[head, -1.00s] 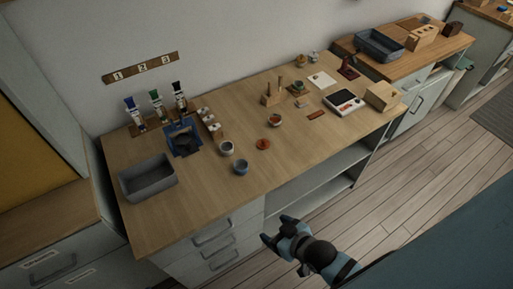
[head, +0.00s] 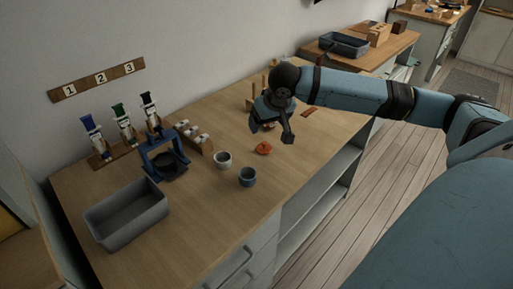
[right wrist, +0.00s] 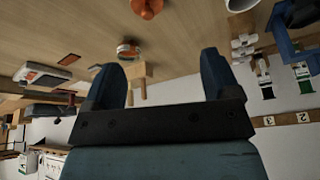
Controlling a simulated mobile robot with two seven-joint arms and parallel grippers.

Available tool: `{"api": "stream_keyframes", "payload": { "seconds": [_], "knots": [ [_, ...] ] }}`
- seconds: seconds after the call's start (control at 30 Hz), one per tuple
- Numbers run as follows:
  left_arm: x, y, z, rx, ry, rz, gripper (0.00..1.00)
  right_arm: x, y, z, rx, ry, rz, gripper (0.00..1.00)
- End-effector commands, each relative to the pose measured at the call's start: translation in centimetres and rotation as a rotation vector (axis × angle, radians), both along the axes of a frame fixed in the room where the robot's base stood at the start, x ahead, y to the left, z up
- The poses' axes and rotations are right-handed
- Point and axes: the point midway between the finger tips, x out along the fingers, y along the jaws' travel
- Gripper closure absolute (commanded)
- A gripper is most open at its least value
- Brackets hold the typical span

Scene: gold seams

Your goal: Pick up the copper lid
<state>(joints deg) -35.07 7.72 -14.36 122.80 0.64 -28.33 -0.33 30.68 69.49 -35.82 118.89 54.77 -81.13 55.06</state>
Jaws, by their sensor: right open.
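The copper lid (head: 263,148) lies on the wooden workbench, right of the small white and blue-grey cups. It also shows at the top edge of the right wrist view (right wrist: 147,8), partly cut off. My right gripper (head: 272,133) is above the bench just behind and over the lid, apart from it. Its two fingers (right wrist: 161,72) are spread with nothing between them touching. My left gripper is not in view.
A white cup (head: 222,160) and a blue-grey cup (head: 247,177) stand left of the lid. A grey bin (head: 125,215), a blue stand (head: 166,165) and several bottles are further left. A cup with reddish contents (right wrist: 128,50) shows beyond the lid.

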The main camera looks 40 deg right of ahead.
Motion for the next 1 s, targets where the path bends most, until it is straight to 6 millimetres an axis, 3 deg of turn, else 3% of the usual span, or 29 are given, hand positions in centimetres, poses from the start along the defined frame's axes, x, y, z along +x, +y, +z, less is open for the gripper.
{"api": "stream_keyframes", "payload": {
  "seconds": [0.17,0.5,0.77,1.0],
  "knots": [
    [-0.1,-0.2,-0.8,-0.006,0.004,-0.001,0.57,-0.1,-1.4,-0.3,-0.015,0.017,-0.05,0.18],
    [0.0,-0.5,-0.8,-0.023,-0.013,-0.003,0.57,2.2,-2.1,-6.0,-0.014,0.017,-0.049,0.18],
    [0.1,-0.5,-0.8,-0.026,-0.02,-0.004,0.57,2.8,-2.3,-7.6,-0.014,0.015,-0.048,0.18],
    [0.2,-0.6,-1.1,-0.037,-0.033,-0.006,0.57,3.2,-2.5,-10.9,-0.016,0.016,-0.048,0.18]
  ]
}}
